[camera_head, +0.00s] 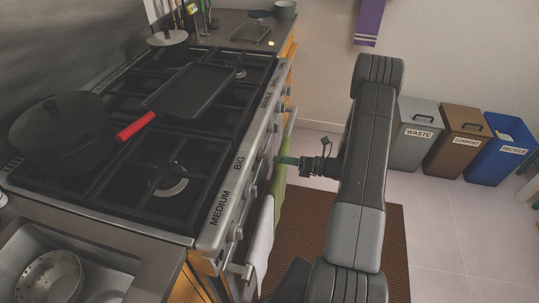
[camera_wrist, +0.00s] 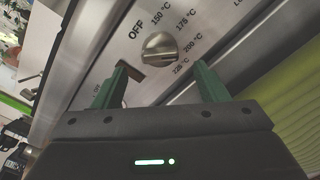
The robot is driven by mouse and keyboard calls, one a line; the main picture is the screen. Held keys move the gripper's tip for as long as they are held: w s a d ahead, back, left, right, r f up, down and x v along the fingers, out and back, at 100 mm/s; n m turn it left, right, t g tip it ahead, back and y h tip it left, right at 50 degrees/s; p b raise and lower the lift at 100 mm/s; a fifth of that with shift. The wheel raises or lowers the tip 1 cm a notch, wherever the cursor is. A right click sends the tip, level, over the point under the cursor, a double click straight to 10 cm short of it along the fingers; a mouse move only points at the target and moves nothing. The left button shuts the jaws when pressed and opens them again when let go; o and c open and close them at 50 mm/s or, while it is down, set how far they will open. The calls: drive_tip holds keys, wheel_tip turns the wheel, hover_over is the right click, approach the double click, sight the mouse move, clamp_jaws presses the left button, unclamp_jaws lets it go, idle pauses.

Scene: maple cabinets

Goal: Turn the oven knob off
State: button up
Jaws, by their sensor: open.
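The oven knob (camera_wrist: 159,47) is a round metal knob on the stove's steel front panel (camera_wrist: 100,45). In the head view my gripper (camera_head: 280,160) is at the stove's front edge, and this knob cannot be made out clearly there.
The stove top (camera_head: 150,200) carries a black pan (camera_head: 188,90) with a red handle and a dark pot (camera_head: 62,130). Towels (camera_head: 262,235) hang at the stove front. Bins (camera_head: 415,135) stand by the far wall. A brown mat (camera_head: 395,250) lies on the floor.

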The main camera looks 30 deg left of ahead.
sight(267, 157)
drive_tip(key=x, duration=0.5)
drive_tip(key=shift+p, duration=0.4)
drive_tip(key=c, duration=1)
